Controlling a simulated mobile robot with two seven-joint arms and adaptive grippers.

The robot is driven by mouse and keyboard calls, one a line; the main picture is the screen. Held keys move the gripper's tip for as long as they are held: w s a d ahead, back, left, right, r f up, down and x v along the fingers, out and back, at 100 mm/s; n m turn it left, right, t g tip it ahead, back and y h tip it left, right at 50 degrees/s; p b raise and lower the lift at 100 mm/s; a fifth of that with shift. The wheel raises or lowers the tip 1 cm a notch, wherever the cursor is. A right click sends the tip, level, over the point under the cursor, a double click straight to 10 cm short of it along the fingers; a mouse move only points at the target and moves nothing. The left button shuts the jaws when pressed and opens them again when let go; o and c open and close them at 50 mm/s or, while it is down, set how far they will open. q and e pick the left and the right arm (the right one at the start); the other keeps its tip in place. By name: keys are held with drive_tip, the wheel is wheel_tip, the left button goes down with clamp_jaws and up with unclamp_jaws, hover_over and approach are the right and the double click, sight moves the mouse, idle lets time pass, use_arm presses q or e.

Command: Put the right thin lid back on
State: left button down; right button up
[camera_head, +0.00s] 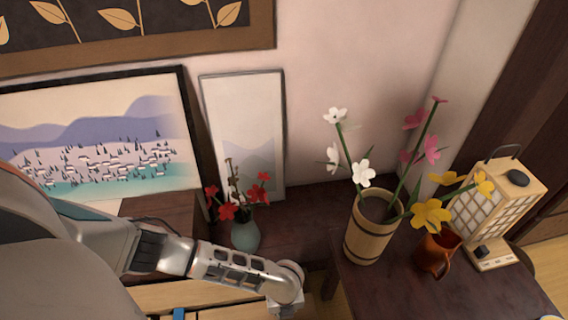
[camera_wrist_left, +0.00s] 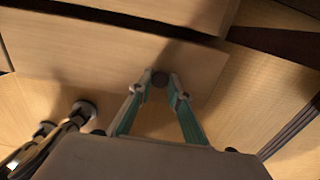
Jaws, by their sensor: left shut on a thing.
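In the left wrist view, my left gripper (camera_wrist_left: 160,82) has its two teal fingers closed around a small dark round knob (camera_wrist_left: 160,77). The knob sits against a thin light-wood panel (camera_wrist_left: 90,65), which looks like the lid. A dark gap runs between this panel and another light-wood board (camera_wrist_left: 175,8). I cannot tell whether the panel is lifted or resting on something. In the head view my left arm reaches in from the left and its far end leaves through the bottom edge, so the fingers are hidden there.
Light-wood surfaces (camera_head: 190,296) show below my arm. A teal vase (camera_head: 245,234) with red flowers stands close behind it. To the right are a wooden bucket (camera_head: 368,234) of flowers, an orange-brown jug (camera_head: 436,262) and a lantern (camera_head: 488,210). Framed pictures lean against the wall.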

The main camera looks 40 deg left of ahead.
idle(0.3)
use_arm(q)
drive_tip(key=c, duration=1.8)
unclamp_jaws()
wheel_tip(320, 180, up, 12)
drive_tip(key=shift+f, duration=0.1)
